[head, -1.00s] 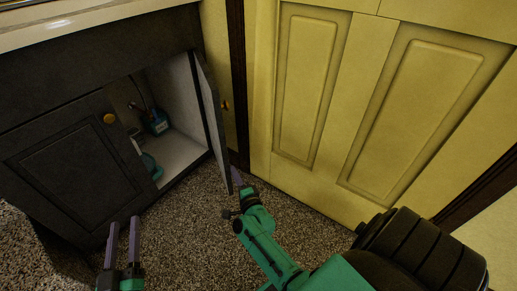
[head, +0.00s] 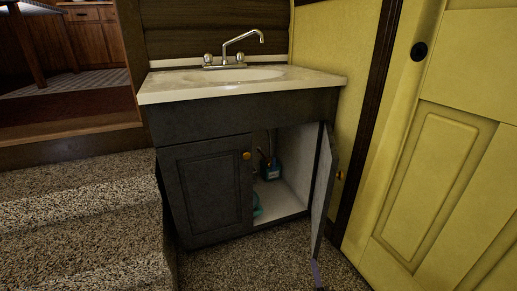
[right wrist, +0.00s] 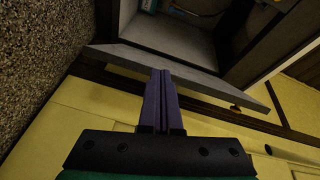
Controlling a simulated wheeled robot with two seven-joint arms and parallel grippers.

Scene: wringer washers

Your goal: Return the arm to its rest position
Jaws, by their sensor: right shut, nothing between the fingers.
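My right gripper (right wrist: 160,76) is shut and empty, its purple fingers together in the right wrist view. In that view the fingertips overlap the edge of the open cabinet door (right wrist: 190,70); I cannot tell whether they touch it. In the head view only a bit of the right gripper (head: 317,272) shows at the bottom, by the lower end of the open door (head: 325,190). My left gripper is out of view.
Carpeted steps (head: 80,225) stand at the left. A yellow door (head: 440,190) stands at the right. Some speckled floor shows in front.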

